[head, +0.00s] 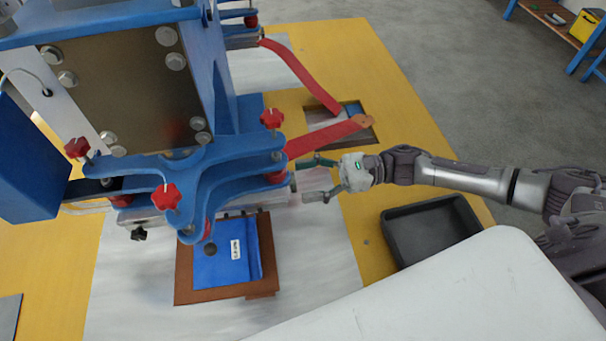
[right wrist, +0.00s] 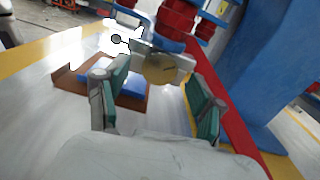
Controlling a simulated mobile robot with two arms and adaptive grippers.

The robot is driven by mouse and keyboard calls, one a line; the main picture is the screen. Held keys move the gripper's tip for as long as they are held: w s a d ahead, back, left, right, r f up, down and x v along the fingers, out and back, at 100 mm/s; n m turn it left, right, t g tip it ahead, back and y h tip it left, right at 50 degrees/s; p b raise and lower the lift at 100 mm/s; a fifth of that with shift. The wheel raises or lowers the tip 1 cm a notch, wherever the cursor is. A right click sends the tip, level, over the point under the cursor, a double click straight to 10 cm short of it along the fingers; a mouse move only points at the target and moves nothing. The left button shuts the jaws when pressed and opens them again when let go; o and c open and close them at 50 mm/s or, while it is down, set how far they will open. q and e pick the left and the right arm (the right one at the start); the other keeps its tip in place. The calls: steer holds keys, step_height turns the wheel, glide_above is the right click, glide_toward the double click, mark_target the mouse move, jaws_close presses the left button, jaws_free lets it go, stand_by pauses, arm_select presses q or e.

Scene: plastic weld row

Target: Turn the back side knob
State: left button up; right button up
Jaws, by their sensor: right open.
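The blue press head carries red star knobs: one at the left (head: 77,147), one in front (head: 167,196) and one at the back right (head: 272,118). A small black knob (head: 139,234) sits low at the front left. I cannot tell for certain which is the back side knob. My right gripper (head: 314,180) is open at the right end of the press's metal bar, below the back-right red knob. In the right wrist view, a metal block with a round brass-coloured face (right wrist: 160,68) shows between its spread fingers, and I see no grip on it. My left gripper is not in view.
A blue panel on a brown base (head: 215,289) lies under the press. Red strips (head: 325,138) run beside the gripper, with another brown frame behind. A black tray (head: 430,230) stands at the right on the yellow table (head: 385,85).

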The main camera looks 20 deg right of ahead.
steer(key=shift+w+a, duration=0.1)
steer(key=shift+a, duration=0.5)
steer(key=c, duration=1.1)
steer(key=shift+m, duration=0.7)
steer(key=o, duration=1.1)
